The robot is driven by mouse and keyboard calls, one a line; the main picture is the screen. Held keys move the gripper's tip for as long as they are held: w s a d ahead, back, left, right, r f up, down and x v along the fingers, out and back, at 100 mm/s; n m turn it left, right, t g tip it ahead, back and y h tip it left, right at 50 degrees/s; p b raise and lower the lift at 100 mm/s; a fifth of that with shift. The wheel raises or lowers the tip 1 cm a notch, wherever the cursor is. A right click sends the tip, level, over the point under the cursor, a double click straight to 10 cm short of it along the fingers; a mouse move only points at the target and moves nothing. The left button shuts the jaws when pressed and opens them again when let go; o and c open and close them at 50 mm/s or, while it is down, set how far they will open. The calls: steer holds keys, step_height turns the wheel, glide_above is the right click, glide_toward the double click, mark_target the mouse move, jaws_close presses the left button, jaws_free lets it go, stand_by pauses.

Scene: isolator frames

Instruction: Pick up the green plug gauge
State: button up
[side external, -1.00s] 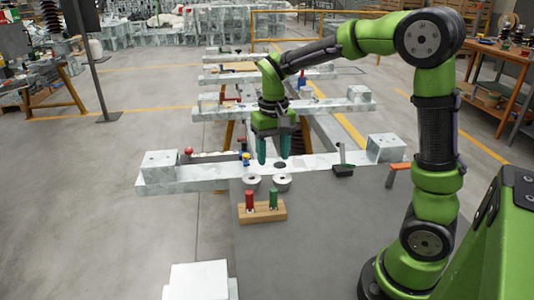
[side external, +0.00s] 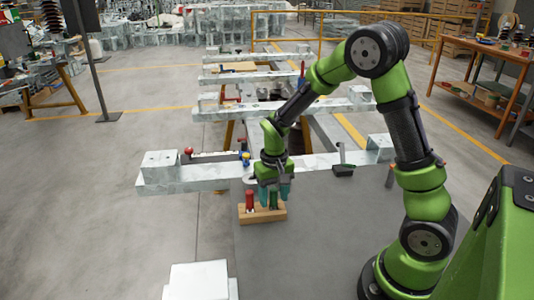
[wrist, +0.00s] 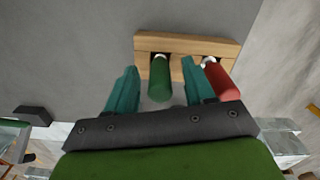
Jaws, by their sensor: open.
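The green plug gauge (side external: 273,200) stands upright in a wooden block (side external: 264,215) on the grey table. It also shows in the wrist view (wrist: 159,78), between the fingers in the picture. The red plug gauge (side external: 250,199) stands beside it in the same block, to the left in the side view and to the right in the wrist view (wrist: 219,80). My gripper (side external: 274,192) is open, with teal fingers, at the green gauge's upper part; it also shows in the wrist view (wrist: 160,88). Whether a finger touches the gauge cannot be told.
A pale metal beam (side external: 200,175) lies behind the block, with a small dark tray (side external: 343,170) at its right. A ring (side external: 250,179) is partly hidden by my gripper. The grey table (side external: 310,250) is clear in front and to the right.

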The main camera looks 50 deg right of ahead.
jaws_close()
stand_by(0.3)
steer(key=shift+r, duration=0.1)
steer(key=shift+w+r, duration=0.1)
steer(key=shift+r, duration=0.55)
step_height(320, 180, up, 2)
steer(key=shift+r, duration=0.15)
steer(key=s+a+r, duration=0.1)
steer(key=s+a, duration=0.1)
steer(key=s, duration=1.3)
steer(key=w+d+r+m, duration=0.2)
steer(key=w+d, duration=0.4)
steer(key=w, duration=0.3)
steer(key=w+d+r+m, duration=0.2)
steer(key=w+d+m, duration=0.2)
steer(key=w+d, duration=0.3)
steer(key=w, duration=0.3)
steer(key=shift+w+d+r, duration=0.2)
steer(key=shift+w+r, duration=0.05)
